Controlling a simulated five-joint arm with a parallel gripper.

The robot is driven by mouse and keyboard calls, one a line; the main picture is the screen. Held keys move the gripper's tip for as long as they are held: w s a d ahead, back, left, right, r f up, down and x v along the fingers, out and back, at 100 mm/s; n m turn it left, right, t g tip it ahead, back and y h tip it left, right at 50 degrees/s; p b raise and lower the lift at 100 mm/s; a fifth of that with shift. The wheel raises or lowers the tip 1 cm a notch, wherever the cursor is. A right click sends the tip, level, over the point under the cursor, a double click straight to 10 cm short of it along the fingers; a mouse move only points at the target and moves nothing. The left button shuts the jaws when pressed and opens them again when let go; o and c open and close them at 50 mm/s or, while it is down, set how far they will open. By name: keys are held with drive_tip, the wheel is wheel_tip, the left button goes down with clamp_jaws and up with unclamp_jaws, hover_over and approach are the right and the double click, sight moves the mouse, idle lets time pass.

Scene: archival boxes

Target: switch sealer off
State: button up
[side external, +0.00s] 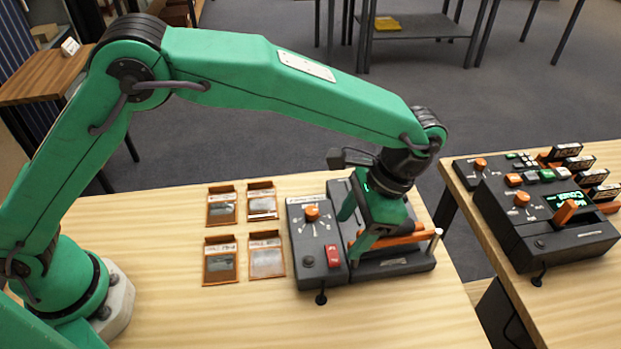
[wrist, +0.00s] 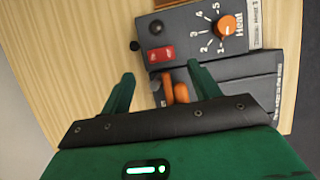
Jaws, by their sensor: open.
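The sealer (side external: 310,275) is a dark grey machine on the wooden table, below my gripper. Its red rocker switch (side external: 333,256) is on the front left panel; it also shows in the wrist view (wrist: 161,53), just beyond the fingertips. I cannot tell which side of the rocker is pressed. An orange heat knob (wrist: 227,26) with a numbered dial is on the same panel. My gripper (side external: 352,231) is open and empty, pointing down over the sealer near its orange lever bar (side external: 400,238). In the wrist view orange parts (wrist: 175,92) show between the fingers (wrist: 160,72).
Several orange-framed pouches (side external: 221,261) lie left of the sealer. A second dark machine (side external: 540,225) with orange controls and a green display stands on a separate table at right, across a gap. The table's front is clear.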

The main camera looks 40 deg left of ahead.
sight(333, 254)
drive_tip(key=shift+x, duration=2.7)
drive_tip(key=shift+c, duration=0.2)
drive_tip(key=shift+w, duration=0.1)
drive_tip(key=c, duration=0.9)
